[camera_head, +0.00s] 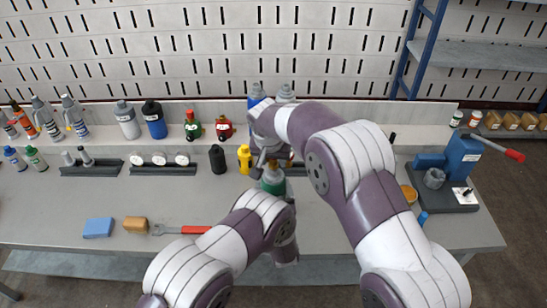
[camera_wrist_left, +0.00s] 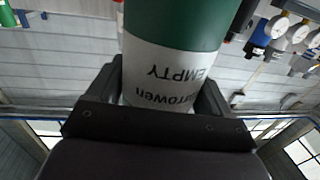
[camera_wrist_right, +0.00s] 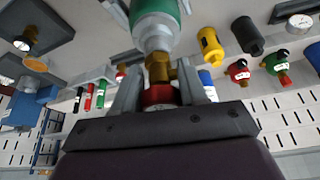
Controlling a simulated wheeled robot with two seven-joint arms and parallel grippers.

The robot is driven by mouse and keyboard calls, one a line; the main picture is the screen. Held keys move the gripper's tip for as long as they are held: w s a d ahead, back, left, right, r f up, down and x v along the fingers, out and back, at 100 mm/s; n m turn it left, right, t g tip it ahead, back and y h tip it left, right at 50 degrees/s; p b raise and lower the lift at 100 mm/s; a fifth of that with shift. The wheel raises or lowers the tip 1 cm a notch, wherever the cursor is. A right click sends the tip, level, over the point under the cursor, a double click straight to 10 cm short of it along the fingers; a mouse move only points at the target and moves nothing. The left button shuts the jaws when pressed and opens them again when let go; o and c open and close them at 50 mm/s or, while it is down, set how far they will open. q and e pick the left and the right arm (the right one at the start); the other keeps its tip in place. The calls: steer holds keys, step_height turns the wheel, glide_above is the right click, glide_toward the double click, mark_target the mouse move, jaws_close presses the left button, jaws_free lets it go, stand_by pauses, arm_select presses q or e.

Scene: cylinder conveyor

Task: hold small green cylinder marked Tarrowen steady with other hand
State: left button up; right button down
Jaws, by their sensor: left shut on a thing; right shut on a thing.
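The small green cylinder (camera_head: 272,181) stands over the workbench in the middle of the head view, its lower part hidden behind my left arm. In the left wrist view its green body (camera_wrist_left: 172,25) has a white label reading "EMPTY" and a partly covered "Tarrowen". My left gripper (camera_wrist_left: 165,88) is shut on it, one finger on each side. In the right wrist view the cylinder's grey shoulder (camera_wrist_right: 155,35) carries a brass valve (camera_wrist_right: 160,70) with a red and white part (camera_wrist_right: 160,96). My right gripper (camera_wrist_right: 158,92) is shut around that part. In the head view my right gripper (camera_head: 266,155) is above the cylinder.
A yellow bottle (camera_head: 245,158) and a black bottle (camera_head: 217,158) stand left of the cylinder. A red-handled wrench (camera_head: 182,230), a tan block (camera_head: 135,225) and a blue block (camera_head: 98,227) lie at the front left. A blue vise-like device (camera_head: 462,155) stands at right.

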steer(key=c, duration=0.7)
jaws_free()
step_height(320, 180, up, 2)
steer(key=shift+r, duration=0.15)
steer(key=n+y, duration=0.2)
steer(key=n, duration=0.3)
steer(key=shift+r, duration=0.1)
steer(key=shift+n, duration=0.5)
steer(key=n+y, duration=0.1)
steer(key=n, duration=0.2)
steer(key=n+g+y, duration=0.1)
steer(key=n, duration=0.2)
steer(key=shift+g, duration=0.3)
